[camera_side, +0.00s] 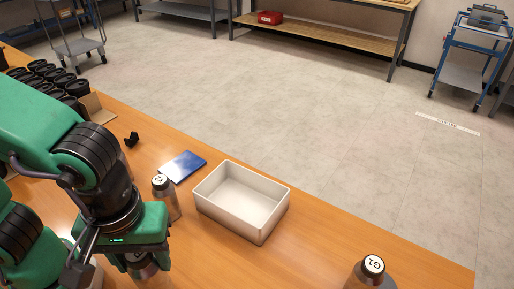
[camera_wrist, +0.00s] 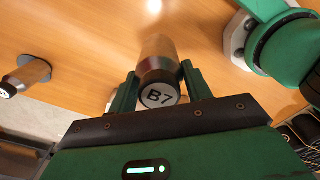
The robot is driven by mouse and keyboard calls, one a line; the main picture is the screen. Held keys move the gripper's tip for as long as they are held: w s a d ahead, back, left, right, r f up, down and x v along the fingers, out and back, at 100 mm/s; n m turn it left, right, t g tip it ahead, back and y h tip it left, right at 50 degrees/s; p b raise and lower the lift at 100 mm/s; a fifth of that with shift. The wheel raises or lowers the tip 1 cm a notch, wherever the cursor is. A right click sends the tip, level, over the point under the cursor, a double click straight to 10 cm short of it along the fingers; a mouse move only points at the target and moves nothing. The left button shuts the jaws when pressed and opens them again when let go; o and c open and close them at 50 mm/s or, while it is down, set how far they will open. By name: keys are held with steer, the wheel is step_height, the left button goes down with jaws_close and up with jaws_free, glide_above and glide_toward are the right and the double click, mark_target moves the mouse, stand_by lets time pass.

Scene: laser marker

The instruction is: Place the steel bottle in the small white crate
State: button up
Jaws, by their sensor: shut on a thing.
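The small white crate (camera_side: 211,211) stands on the wooden table in the side view, and its inside looks empty. My gripper (camera_wrist: 160,80) is shut on a steel bottle (camera_wrist: 159,62) with a black cap marked B7, one green finger on each side. In the side view my gripper (camera_side: 139,250) is at the lower left, left of and nearer than the crate. Only part of the held bottle (camera_side: 148,272) shows below it. I cannot tell whether that bottle touches the table.
Another steel bottle (camera_side: 165,198) stands between my gripper and the crate. A bottle marked G1 (camera_side: 371,274) stands at the lower right. Several black containers (camera_side: 45,77) sit at the far left.

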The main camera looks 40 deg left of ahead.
steer(key=shift+w, duration=0.15)
steer(key=shift+w+d, duration=0.15)
steer(key=shift+w, duration=0.1)
steer(key=w+a+f, duration=0.1)
steer(key=w+a, duration=0.1)
steer(key=w, duration=1.2)
steer(key=w+a+f, duration=0.1)
steer(key=w+a, duration=0.1)
steer(key=w, duration=1.2)
step_height(320, 180, down, 8)
steer(key=shift+a, duration=0.2)
steer(key=shift+f, duration=0.25)
steer(key=o, duration=1.1)
steer(key=shift+c, duration=0.2)
